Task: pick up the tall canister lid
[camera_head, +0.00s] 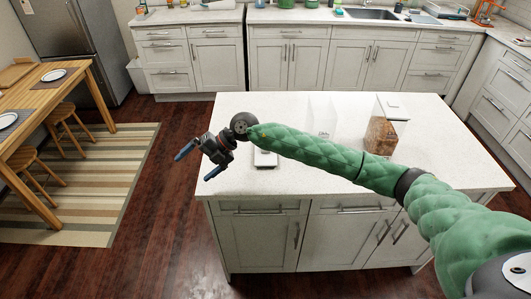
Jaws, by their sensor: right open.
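My right gripper (198,164) is open and empty, past the left edge of the white island counter and above the floor. A small pale flat piece, perhaps a lid (265,159), lies on the counter under my right arm, which partly hides it; it is to the right of the gripper and apart from it. A tall clear canister (322,114) stands further right, its lower part behind my arm. A clear canister with brown contents (380,136) stands right of that. A flat greyish piece (397,110) lies behind it. I cannot tell which flat piece is the tall canister's lid.
The island counter (450,140) is mostly clear at its right side and back. A wooden table (50,105) with plates and stools stands at the left by a striped rug (115,185). Cabinets and a sink (370,14) line the back.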

